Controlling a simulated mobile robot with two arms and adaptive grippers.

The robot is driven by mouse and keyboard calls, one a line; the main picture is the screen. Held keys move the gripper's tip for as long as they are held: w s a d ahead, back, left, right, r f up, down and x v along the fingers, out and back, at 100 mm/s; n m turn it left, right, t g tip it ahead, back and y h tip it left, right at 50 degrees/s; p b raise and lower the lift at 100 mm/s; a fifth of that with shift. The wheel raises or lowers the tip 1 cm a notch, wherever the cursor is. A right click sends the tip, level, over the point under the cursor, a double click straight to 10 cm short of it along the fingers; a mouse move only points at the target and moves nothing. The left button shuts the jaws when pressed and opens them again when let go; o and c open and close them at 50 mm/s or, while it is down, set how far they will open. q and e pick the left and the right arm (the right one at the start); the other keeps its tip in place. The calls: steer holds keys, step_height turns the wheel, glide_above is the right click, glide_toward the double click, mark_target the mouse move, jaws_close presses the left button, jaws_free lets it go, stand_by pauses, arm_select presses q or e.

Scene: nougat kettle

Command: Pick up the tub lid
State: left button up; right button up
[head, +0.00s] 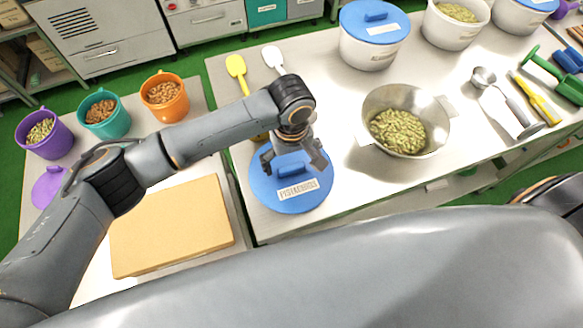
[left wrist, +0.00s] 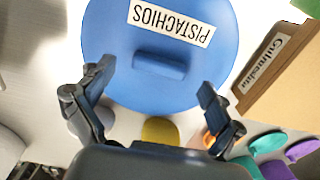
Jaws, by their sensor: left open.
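The tub lid (head: 294,194) is a round blue disc with a raised bar handle and a white label reading PISTACHIOS. It lies on the light table at its left end, and it also shows in the left wrist view (left wrist: 120,70). My left gripper (head: 292,160) is open above the lid. In the left wrist view its fingers (left wrist: 155,85) are spread on either side of the bar handle, with nothing between them held. I cannot tell how high the fingertips are above the lid. My right gripper is not in view.
A steel bowl of pistachios (head: 404,121) stands right of the lid. A white tub with a blue lid (head: 374,36) stands behind. Yellow (head: 236,68) and white (head: 273,56) spatulas lie behind my gripper. A cardboard box (head: 172,228) lies to the left. Table between lid and bowl is clear.

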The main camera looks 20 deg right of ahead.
arm_select(q)
steer(key=shift+f, duration=1.1)
steer(key=c, duration=1.3)
steer(key=shift+o, duration=0.2)
steer(key=shift+r, duration=0.15)
